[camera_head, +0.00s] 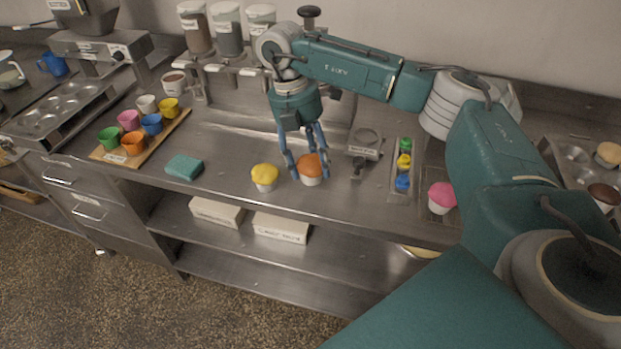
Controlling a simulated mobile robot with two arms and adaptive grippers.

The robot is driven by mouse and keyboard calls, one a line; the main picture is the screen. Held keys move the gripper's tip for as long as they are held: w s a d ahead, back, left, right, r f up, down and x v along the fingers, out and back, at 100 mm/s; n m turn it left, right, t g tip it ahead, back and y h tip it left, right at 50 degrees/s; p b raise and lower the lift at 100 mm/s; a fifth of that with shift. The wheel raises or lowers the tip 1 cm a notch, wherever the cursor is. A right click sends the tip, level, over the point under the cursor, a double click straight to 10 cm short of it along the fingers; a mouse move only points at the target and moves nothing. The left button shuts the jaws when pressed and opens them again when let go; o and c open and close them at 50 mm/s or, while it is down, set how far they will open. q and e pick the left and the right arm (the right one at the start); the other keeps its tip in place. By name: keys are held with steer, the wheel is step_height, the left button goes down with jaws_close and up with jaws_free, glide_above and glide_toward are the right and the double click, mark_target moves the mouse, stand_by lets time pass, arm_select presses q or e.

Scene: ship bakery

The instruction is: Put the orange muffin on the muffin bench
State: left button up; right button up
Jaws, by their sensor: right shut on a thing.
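The orange muffin (311,171) in a white cup is near the front edge of the steel counter (225,160). My right gripper (308,172) points down and is shut on it, with fingers on both sides. I cannot tell whether its base touches the counter. A yellow muffin (265,177) stands just to its left, and a pink muffin (441,197) stands further right near the edge. At the far right, a muffin tin (575,152) has more muffins by it, partly behind my arm. No label shows which surface is the muffin bench. My left gripper is not in view.
A teal sponge (184,167) and a wooden board (170,131) with several coloured cups lie to the left. A narrow tray of coloured items (393,190) and a small scale-like device (366,142) are to the right. Dispensers (228,30) stand behind.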

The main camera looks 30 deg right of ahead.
mark_target(310, 181)
steer(key=x, duration=0.3)
steer(key=w+p+x, duration=0.1)
steer(key=x, duration=0.1)
steer(key=shift+a+f, duration=0.25)
steer(key=shift+f, duration=0.35)
steer(key=o, duration=0.8)
steer(key=shift+f, duration=0.1)
steer(key=shift+o, duration=0.2)
